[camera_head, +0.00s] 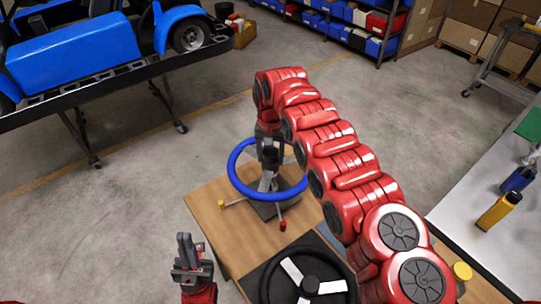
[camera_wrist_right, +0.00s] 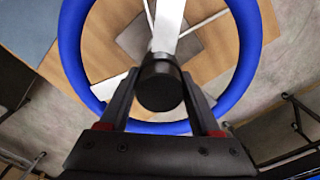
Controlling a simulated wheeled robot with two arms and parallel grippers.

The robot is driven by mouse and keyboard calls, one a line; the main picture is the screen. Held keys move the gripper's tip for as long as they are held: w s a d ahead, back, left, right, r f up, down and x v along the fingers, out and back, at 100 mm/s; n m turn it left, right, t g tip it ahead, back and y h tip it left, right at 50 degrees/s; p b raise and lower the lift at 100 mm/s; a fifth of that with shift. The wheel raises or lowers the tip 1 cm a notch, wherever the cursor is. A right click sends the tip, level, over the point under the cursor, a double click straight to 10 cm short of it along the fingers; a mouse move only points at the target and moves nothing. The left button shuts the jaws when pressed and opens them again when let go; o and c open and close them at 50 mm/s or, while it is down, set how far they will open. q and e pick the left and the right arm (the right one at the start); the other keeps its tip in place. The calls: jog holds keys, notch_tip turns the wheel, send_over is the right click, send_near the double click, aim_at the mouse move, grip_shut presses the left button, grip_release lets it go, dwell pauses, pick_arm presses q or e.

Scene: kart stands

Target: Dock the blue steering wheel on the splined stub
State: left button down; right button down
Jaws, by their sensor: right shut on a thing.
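The blue steering wheel (camera_head: 234,172) is a blue ring with light spokes and a black hub, above the wooden table (camera_head: 208,215). My right gripper (camera_head: 269,163) comes down from above and is shut on its hub. In the right wrist view the black hub (camera_wrist_right: 160,85) sits between the fingertips, with the blue rim (camera_wrist_right: 72,40) around it. A dark base plate (camera_head: 266,210) shows under the wheel. The splined stub is hidden by wheel and gripper, so I cannot tell whether they touch. My left gripper (camera_head: 185,240) points up left of the table, its opening unclear.
A black steering wheel (camera_head: 310,284) with light spokes lies on the table's near part. Rods with a red knob (camera_head: 283,226) and a yellow knob (camera_head: 222,204) stick out beside the base plate. A grey bench (camera_head: 470,215) stands at right. A blue kart (camera_head: 75,60) stands at upper left.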

jog(key=shift+f+b, duration=0.35)
jog(key=shift+f, duration=0.2)
jog(key=shift+c, duration=1.8)
grip_release()
jog(key=shift+r+p, duration=0.3)
jog(key=shift+r, duration=2.8)
notch_tip(320, 180, up, 2)
jog(key=shift+s+r+p, duration=0.1)
jog(key=shift+p, duration=0.25)
jog(key=shift+r+p, duration=0.75)
jog(key=shift+r, duration=0.6)
jog(key=shift+f, duration=0.1)
